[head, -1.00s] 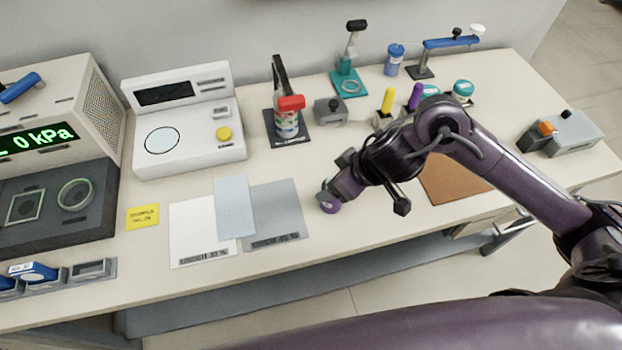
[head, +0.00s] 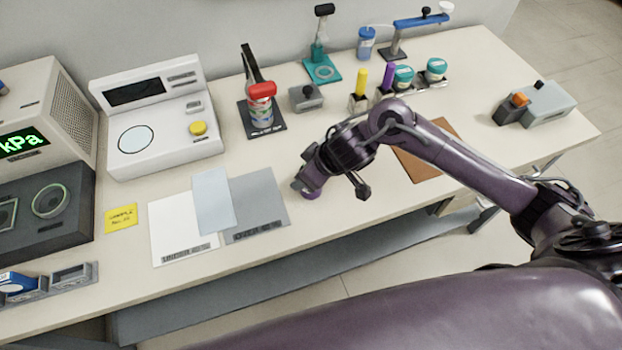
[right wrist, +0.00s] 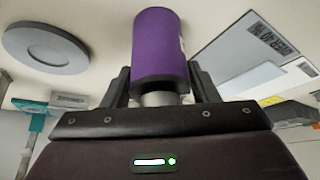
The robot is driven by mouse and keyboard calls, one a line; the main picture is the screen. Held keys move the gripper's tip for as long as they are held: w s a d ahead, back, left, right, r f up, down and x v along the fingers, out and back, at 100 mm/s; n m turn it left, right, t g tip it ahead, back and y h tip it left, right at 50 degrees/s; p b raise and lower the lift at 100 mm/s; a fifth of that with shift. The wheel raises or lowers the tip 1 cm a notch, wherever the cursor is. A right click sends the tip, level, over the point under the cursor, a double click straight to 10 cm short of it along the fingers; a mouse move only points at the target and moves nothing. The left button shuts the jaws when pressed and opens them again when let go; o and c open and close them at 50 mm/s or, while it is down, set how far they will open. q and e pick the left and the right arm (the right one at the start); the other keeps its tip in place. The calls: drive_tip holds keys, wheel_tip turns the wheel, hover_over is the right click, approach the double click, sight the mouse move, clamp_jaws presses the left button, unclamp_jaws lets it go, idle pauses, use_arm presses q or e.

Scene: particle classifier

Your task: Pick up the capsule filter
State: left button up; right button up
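A purple cylinder (right wrist: 158,45) with a grey neck, likely the capsule filter, sits between the two dark fingers of my right gripper (right wrist: 160,82) in the right wrist view. The fingers lie close along both sides of it, and their tips are partly hidden behind it. I cannot tell whether they press on it. In the head view, my right gripper (head: 308,185) points down at the table, right of the grey sheet, and only a little purple (head: 312,195) shows under it. My left gripper is not in view.
White and grey sheets (head: 262,203) lie just left of my gripper. A grey disc (right wrist: 45,47) lies close by in the wrist view. A brown mat (head: 415,172) is under my forearm. Instruments, a red-topped stand (head: 262,90) and jars (head: 403,76) stand farther back.

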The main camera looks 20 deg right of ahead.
drive_tip(key=c, duration=0.7)
drive_tip(key=shift+r, duration=0.15)
drive_tip(key=shift+c, duration=1.4)
